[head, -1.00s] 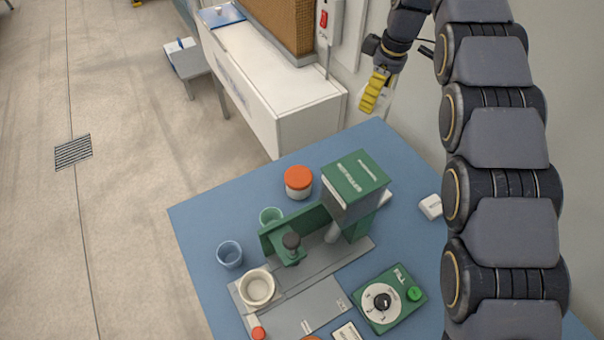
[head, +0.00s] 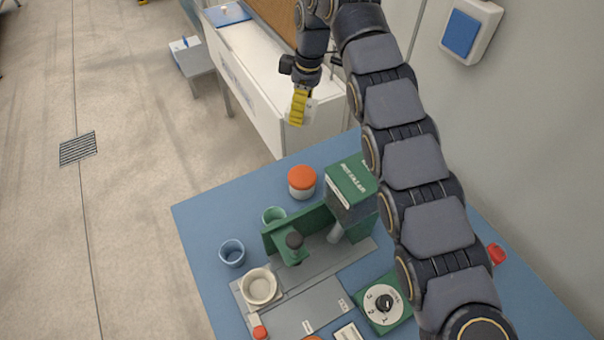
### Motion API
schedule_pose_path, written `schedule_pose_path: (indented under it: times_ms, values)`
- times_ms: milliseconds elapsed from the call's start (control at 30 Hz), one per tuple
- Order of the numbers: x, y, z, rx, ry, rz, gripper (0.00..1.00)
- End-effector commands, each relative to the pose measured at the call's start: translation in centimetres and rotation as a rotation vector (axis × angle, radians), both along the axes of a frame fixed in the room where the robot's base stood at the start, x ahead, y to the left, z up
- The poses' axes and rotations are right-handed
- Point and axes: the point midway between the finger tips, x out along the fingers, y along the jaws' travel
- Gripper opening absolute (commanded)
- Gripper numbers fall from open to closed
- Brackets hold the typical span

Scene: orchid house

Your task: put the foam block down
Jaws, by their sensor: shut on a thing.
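My gripper (head: 298,108), with ribbed yellow fingers, is at the top middle of the head view. It is shut on a pale whitish piece, which I take to be the foam block (head: 311,110). The fingers hide most of it, so its full shape cannot be made out. The gripper points down in front of the near end of the white bench (head: 285,132), beyond the far edge of the blue table (head: 195,213). Its height over any surface is hard to tell.
On the blue table are an orange-lidded jar (head: 302,182), a green machine (head: 352,187), a green cup (head: 274,216), a blue cup (head: 231,253), a cream bowl (head: 260,287) and a green dial box (head: 385,306). The table's far left corner is bare.

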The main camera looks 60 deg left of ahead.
Motion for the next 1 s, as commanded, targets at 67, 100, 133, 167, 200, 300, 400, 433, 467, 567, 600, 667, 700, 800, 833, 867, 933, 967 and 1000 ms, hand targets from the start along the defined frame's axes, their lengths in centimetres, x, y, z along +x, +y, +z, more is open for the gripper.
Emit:
schedule_pose_path:
  times_ms: [67, 100, 133, 167, 200, 300, 400, 433, 467, 567, 600, 667, 700, 800, 833, 867, 933, 967, 1000]
  values:
    - [0.1, -0.1, -0.6, 0.000, -0.001, -0.003, 0.44]
    - [0.2, -0.1, -0.9, 0.001, -0.001, -0.005, 0.44]
    - [0.2, -0.1, -1.1, 0.000, -0.001, -0.005, 0.44]
    - [0.1, -0.2, -1.7, -0.004, 0.001, -0.005, 0.44]
    - [0.1, -0.2, -2.3, -0.007, 0.002, -0.004, 0.44]
    - [0.1, -0.2, -3.6, -0.005, 0.001, -0.003, 0.44]
    - [0.1, -0.1, -5.4, -0.005, 0.002, -0.004, 0.44]
    - [0.1, -0.2, -6.0, -0.006, 0.002, -0.004, 0.44]
    - [0.1, -0.2, -6.5, -0.006, 0.002, -0.005, 0.44]
    - [0.1, -0.1, -8.2, -0.004, 0.002, -0.003, 0.44]
    - [0.1, -0.1, -8.7, -0.002, 0.002, -0.004, 0.44]
    - [0.1, -0.1, -9.3, 0.000, 0.000, -0.004, 0.44]
    - [0.1, -0.1, -9.7, -0.001, 0.001, -0.005, 0.44]
    - [0.0, -0.2, -11.2, -0.005, 0.003, -0.003, 0.44]
    - [0.0, -0.1, -11.7, -0.004, 0.002, -0.003, 0.44]
    - [0.0, -0.1, -12.2, -0.002, 0.002, -0.003, 0.44]
    - [0.0, -0.1, -13.5, -0.002, 0.002, -0.002, 0.44]
    - [0.0, -0.1, -14.1, -0.003, 0.002, -0.002, 0.44]
    - [0.0, -0.1, -14.8, -0.003, 0.002, -0.002, 0.44]
